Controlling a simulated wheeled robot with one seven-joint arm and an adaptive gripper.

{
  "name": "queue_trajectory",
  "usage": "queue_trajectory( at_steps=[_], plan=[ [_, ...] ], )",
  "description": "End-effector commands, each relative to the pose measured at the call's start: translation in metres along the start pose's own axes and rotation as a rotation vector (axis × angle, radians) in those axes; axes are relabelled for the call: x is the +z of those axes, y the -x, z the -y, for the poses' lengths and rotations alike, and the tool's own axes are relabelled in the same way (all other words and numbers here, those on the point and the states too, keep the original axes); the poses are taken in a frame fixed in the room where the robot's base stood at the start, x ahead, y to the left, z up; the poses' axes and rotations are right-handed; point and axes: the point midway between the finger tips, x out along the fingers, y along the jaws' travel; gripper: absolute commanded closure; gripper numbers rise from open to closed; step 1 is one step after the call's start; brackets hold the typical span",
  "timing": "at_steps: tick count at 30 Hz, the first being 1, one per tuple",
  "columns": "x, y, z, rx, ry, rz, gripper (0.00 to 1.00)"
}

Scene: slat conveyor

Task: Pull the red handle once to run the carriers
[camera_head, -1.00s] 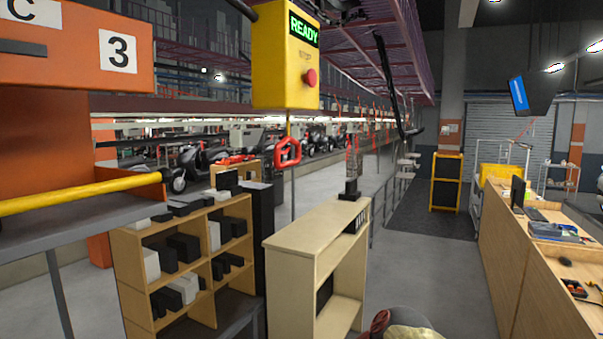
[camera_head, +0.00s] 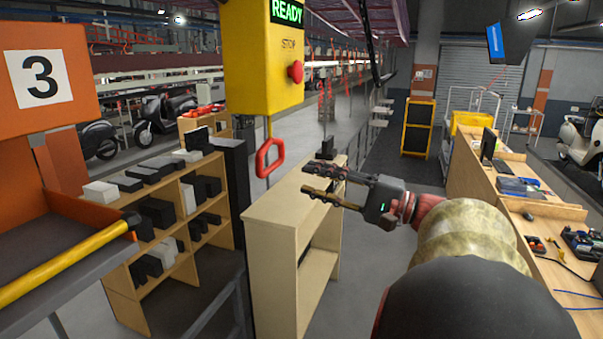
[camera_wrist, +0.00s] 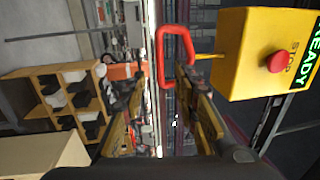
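The red handle (camera_head: 262,160) is a closed loop hanging on a thin cord below the yellow control box (camera_head: 255,70) in the head view. The box shows a green READY sign (camera_head: 287,11) and a red stop button (camera_head: 296,71). My gripper (camera_head: 313,180) is to the right of the handle, with its fingers apart and pointing left towards it. Nothing is between the fingers. In the wrist view the handle (camera_wrist: 160,62) is ahead of the fingertips, near the top, with the yellow box (camera_wrist: 240,60) to its right. The handle looks apart from the fingers.
A pale wooden shelf (camera_head: 290,215) stands below my gripper, and a shelf with black and white boxes (camera_head: 130,262) is at the left. An orange stand marked 3 (camera_head: 80,110) and a yellow bar (camera_head: 65,265) are at far left. A wooden bench (camera_head: 475,185) is at right.

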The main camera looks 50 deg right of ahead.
Motion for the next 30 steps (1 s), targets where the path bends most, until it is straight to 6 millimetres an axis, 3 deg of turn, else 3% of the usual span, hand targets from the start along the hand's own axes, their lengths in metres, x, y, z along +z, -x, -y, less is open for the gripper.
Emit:
queue_trajectory(
  at_steps=[15,21,30],
  plan=[
    [0.002,-0.084,-0.003,0.002,0.001,0.004,0.7],
    [0.001,-0.096,-0.002,0.003,0.0,0.002,0.7],
    [0.001,-0.097,-0.001,0.003,-0.001,0.002,0.73]
  ],
)
